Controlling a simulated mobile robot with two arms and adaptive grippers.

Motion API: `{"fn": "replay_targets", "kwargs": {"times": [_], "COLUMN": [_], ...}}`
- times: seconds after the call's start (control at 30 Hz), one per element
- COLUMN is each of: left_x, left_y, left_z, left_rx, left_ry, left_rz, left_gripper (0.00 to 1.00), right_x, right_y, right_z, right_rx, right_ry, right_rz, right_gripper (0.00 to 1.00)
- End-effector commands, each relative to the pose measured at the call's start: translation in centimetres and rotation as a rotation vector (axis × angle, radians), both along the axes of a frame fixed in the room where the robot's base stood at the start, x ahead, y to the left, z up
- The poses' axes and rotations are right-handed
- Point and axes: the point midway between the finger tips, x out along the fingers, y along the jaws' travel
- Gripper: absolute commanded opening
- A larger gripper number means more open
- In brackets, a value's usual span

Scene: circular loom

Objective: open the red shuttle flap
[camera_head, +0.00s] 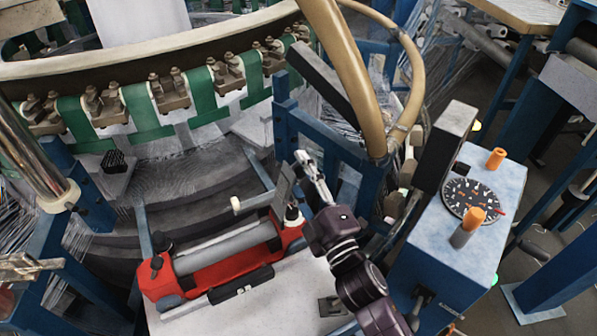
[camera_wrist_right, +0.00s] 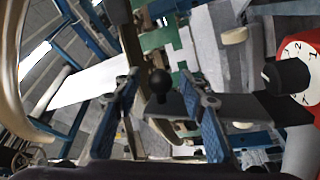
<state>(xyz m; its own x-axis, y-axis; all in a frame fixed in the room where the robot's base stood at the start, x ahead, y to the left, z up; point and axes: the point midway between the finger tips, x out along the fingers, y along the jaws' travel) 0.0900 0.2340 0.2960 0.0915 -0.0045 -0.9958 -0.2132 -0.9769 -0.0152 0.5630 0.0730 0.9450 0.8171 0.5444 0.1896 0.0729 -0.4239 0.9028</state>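The red shuttle (camera_head: 222,272) lies on the pale surface at lower centre in the head view, with a grey roller along it. A dark grey flap plate (camera_head: 283,187) stands raised at its right end. My right gripper (camera_head: 308,166) is beside this plate, reaching in from the lower right. In the right wrist view the gripper (camera_wrist_right: 158,80) is open, with its two blue fingers apart. A black ball knob (camera_wrist_right: 160,86) shows between them, and the dark flap plate (camera_wrist_right: 235,106) runs behind the right finger. Contact cannot be told. My left gripper does not show.
The blue control box (camera_head: 462,225) with a dial and orange knobs stands to the right. A tan curved pipe (camera_head: 345,70) and blue frame posts (camera_head: 286,120) rise close behind my right gripper. The loom ring (camera_head: 150,58) with green bands fills the back left.

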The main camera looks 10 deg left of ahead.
Motion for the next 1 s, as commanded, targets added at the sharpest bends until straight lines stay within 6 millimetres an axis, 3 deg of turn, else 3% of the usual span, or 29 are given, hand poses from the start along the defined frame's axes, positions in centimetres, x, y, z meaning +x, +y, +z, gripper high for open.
{"fn": "replay_targets", "kwargs": {"times": [0.23,0.7,1.0], "left_x": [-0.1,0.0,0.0], "left_y": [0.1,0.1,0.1], "left_z": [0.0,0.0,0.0], "left_rx": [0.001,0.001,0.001], "left_ry": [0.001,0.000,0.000], "left_rz": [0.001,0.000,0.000], "left_gripper": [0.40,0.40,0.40], "right_x": [-1.4,-8.3,-9.8], "right_y": [-0.9,-5.5,-6.6], "right_z": [-0.4,-2.0,-2.3], "right_rx": [0.000,-0.001,0.000], "right_ry": [0.002,0.002,0.000], "right_rz": [0.000,-0.001,0.000], "right_gripper": [0.38,0.38,0.38]}}
